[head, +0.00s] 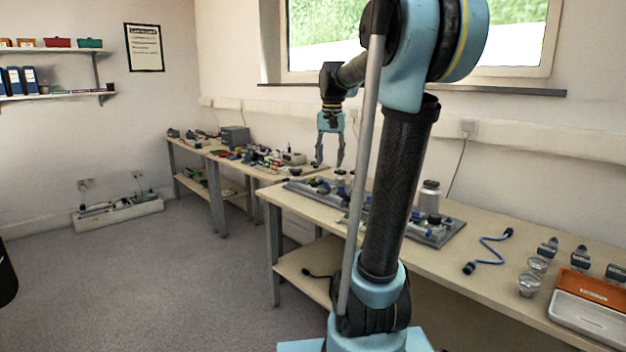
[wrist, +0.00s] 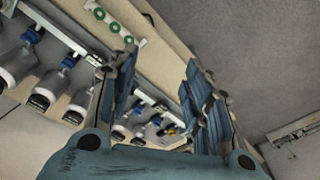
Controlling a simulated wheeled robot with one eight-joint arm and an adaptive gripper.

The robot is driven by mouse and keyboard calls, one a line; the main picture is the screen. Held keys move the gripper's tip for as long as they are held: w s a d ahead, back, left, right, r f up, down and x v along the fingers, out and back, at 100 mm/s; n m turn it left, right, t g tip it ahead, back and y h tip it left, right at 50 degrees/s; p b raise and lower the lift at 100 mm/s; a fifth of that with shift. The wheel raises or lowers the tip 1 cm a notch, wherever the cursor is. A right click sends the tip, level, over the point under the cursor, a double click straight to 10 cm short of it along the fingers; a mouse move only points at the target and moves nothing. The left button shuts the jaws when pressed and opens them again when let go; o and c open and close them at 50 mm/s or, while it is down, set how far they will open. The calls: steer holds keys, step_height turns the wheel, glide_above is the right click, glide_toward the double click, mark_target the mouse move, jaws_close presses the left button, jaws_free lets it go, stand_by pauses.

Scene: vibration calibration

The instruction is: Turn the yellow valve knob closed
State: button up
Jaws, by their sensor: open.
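A small yellow-orange part (wrist: 172,131), which may be the yellow valve knob, shows low between my fingers in the wrist view, among blue and grey fittings. It is too small to tell how it is turned. In the head view I cannot pick out a yellow knob on the grey fixture board (head: 440,237), which my arm partly hides. In the wrist view my gripper (wrist: 160,62) is open with nothing between the fingers, apart from the yellow part.
A blue cable (head: 490,250), glass funnels (head: 529,284), an orange tray (head: 590,287) and a white tray (head: 590,318) lie to the right. Green rings (wrist: 113,27) and silver canisters (wrist: 52,87) show in the wrist view. A wall backs the benches.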

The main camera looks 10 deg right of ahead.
steer(key=w+r+m, duration=0.2)
steer(key=w+r, duration=0.2)
steer(key=w, duration=0.8)
steer(key=m+g, duration=0.1)
steer(key=m, duration=0.4)
glide_above(313, 180)
step_height(313, 180, down, 8)
steer(key=f, duration=1.6)
steer(key=shift+w+f, duration=0.4)
steer(key=shift+c, duration=0.5)
jaws_close()
